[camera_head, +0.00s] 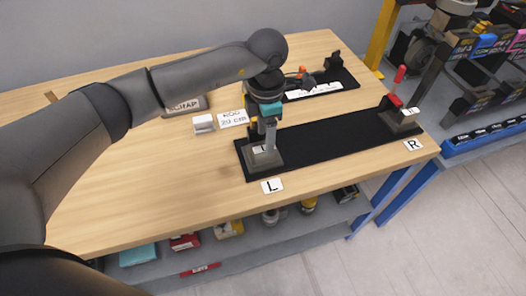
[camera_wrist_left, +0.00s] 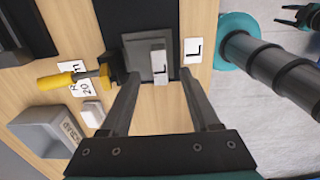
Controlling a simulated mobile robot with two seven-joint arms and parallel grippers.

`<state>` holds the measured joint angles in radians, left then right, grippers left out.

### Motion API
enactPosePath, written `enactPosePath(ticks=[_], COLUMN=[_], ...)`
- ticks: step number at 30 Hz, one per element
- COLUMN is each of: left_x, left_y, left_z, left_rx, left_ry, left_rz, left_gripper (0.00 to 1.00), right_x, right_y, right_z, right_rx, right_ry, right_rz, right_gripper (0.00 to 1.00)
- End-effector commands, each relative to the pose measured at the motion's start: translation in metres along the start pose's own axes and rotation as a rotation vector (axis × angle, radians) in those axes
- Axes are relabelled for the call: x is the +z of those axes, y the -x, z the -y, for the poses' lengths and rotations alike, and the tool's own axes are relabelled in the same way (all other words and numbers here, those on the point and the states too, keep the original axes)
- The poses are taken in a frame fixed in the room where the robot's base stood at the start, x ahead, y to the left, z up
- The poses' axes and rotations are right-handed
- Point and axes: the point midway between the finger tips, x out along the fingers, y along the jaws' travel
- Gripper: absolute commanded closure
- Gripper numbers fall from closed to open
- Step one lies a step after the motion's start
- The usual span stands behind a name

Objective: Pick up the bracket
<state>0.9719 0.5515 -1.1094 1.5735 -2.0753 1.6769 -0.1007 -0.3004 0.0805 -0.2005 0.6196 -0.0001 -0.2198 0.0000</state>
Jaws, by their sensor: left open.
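In the left wrist view my left gripper (camera_wrist_left: 159,80) is open, with one finger on each side of the L-marked piece and nothing clearly held. A yellow-handled clamp (camera_wrist_left: 56,79) stands beside the block. My right gripper (camera_wrist_left: 291,14) shows small at the top right of the left wrist view, its fingers apart.
A red-handled clamp (camera_head: 394,100) stands at the R end. Behind are a second black mat (camera_head: 345,78) with parts, a grey SCRAP bin (camera_head: 185,104), a white block (camera_head: 204,123) and a rod card (camera_head: 233,119). The table's front left is clear. Shelves stand at right.

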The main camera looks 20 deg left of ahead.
Motion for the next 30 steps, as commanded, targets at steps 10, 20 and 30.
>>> enactPosePath(ticks=[10, 20, 30], left_x=[-0.004, -0.003, -0.003], left_y=[-0.04, -0.056, -0.055], left_z=[0.0, 0.0, -0.001], left_rx=[-0.004, 0.0, -0.001], left_ry=[0.002, -0.001, 0.0], left_rz=[-0.001, 0.001, 0.002], left_gripper=[0.38, 0.38, 0.68], right_x=[0.0, 0.0, -0.001], right_y=[0.003, 0.002, 0.002], right_z=[0.0, 0.001, 0.001], right_rx=[-0.001, -0.001, -0.001], right_ry=[0.0, -0.001, -0.001], right_rz=[0.0, 0.0, 0.0], right_gripper=[0.5, 0.5, 0.5])
